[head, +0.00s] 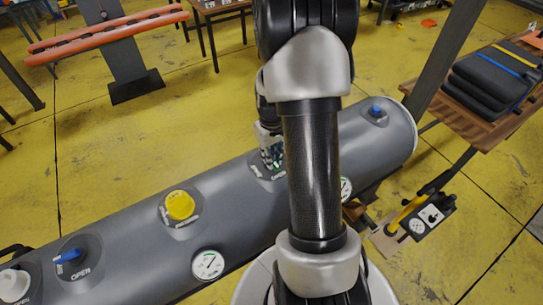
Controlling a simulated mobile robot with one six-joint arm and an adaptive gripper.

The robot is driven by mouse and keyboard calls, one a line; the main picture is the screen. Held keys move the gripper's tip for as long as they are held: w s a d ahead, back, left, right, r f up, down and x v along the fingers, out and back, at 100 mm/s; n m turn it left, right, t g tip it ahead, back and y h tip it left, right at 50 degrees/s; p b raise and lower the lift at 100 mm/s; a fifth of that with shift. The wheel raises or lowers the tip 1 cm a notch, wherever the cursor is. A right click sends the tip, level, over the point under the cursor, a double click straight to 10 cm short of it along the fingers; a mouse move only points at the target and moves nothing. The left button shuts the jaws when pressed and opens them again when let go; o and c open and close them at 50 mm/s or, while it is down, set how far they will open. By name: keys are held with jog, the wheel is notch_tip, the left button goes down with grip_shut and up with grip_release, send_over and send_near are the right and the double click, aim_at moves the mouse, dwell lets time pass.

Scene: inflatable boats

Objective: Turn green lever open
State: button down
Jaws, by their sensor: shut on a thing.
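A grey inflatable tube (130,235) runs diagonally across the view. My gripper (272,158) is at a dark valve patch near the tube's middle, partly hidden by my arm. Small green bits of the green lever (277,160) show between its fingers. My gripper is shut on the green lever; the lever's exact angle is too small and covered to tell. A blue lever (68,257) sits beside the word OPEN at the left, and another blue lever (376,110) is near the tube's right end.
A yellow knob (180,205) and a pressure gauge (208,264) are on the tube to the left. A yellow-handled pump (407,215) stands at right. A wooden table (490,130) with dark folded items is at upper right.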

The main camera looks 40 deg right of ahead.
dwell(0.4)
jog(key=c, duration=1.6)
grip_release()
notch_tip(320, 180, up, 12)
jog(key=shift+a+r, duration=0.1)
